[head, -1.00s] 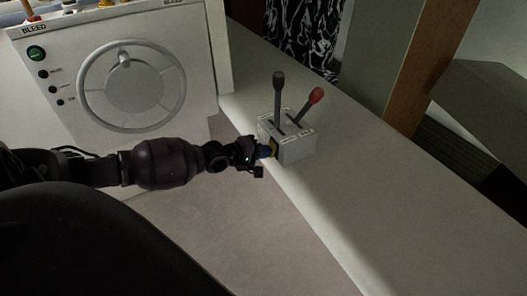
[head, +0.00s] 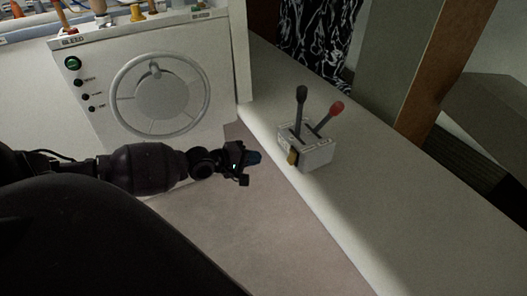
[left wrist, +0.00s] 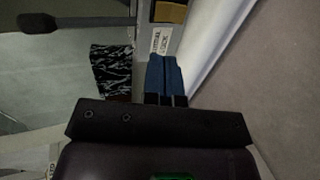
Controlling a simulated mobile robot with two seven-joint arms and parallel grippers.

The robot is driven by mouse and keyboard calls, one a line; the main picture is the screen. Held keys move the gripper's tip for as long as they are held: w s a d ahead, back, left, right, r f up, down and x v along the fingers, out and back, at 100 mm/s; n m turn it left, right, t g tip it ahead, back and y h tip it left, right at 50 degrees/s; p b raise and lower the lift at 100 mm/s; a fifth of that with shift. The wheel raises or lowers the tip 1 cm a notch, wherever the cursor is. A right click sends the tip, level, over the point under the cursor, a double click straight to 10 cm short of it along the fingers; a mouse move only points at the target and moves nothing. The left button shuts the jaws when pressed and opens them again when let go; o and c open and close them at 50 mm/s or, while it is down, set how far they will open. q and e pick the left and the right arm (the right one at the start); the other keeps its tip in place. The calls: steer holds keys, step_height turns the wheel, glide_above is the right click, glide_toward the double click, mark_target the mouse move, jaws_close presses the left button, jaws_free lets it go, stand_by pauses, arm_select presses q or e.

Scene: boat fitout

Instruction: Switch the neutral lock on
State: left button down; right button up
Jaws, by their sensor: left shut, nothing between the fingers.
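A light grey control box (head: 318,157) stands on the white ledge, with a black-knobbed lever (head: 301,97) and a red-knobbed lever (head: 335,109) on top. A yellow switch (head: 292,158) sits on the box's side facing my gripper. In the left wrist view the yellow switch (left wrist: 170,12) shows at the top edge, above a white label (left wrist: 160,40) that seems to read neutral lock. My left gripper (head: 254,158) is shut and empty, left of the box with a gap between. Its blue fingertips (left wrist: 163,75) point toward the box. The switch's exact position is too small to tell.
A white panel (head: 215,60) with a round dial (head: 160,95) and several buttons stands at the left behind my arm. The white ledge (head: 370,215) is clear in front of the box. A wooden post (head: 445,70) rises behind it.

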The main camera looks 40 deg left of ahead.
arm_select(q)
steer(key=s+g+p, duration=0.1)
steer(key=p, duration=0.1)
steer(key=shift+s+a+g+y+p, duration=0.15)
steer(key=shift+s+g+y+p, duration=0.15)
steer(key=shift+y+p, duration=0.1)
arm_select(e)
steer(key=shift+s+d+r, duration=0.15)
steer(key=shift+s+r, duration=0.3)
steer(key=shift+r, duration=0.25)
stand_by(0.4)
